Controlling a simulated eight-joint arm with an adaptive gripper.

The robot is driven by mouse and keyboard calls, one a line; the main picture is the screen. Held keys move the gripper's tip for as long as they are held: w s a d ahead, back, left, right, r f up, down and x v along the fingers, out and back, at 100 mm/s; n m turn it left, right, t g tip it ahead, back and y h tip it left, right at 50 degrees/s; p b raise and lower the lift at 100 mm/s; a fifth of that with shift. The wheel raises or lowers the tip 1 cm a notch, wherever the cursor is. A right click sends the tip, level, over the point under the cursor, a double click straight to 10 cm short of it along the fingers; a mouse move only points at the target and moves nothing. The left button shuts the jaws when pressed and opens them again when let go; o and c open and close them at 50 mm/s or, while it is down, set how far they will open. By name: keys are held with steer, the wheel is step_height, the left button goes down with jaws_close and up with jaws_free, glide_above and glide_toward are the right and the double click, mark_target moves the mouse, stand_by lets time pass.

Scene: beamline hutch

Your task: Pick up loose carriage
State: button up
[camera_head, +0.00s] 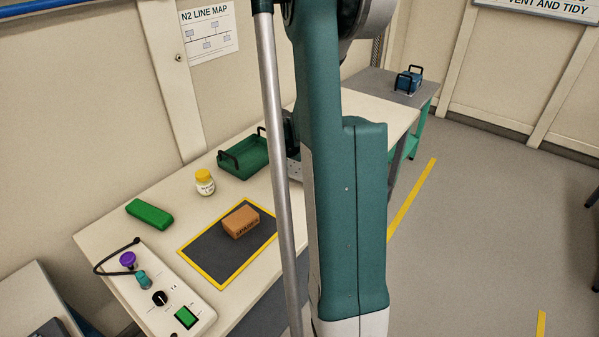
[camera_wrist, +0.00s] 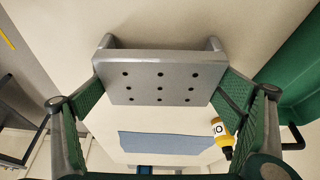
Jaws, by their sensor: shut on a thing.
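The loose carriage (camera_wrist: 160,72) is a grey metal block with rows of small dark holes in its face and a raised end on each side. In the wrist view my gripper (camera_wrist: 160,92) has its green ridged pads against the carriage's left and right sides, shut on it. In the head view a small part of the grey carriage (camera_head: 294,170) shows beside the green tray; my arm hides the rest and most of the gripper. I cannot tell whether the carriage touches the bench.
The green tray (camera_head: 228,168) with black handles is close by; its side fills the wrist view's right edge (camera_wrist: 297,75). A yellow-capped bottle (camera_head: 205,183), an orange block (camera_head: 241,222) on a yellow-edged mat (camera_head: 208,262), a green block (camera_head: 150,214) and a control box (camera_head: 138,290) share the bench.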

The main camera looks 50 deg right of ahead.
steer(key=shift+r+p, duration=1.3)
steer(key=shift+r, duration=3.7)
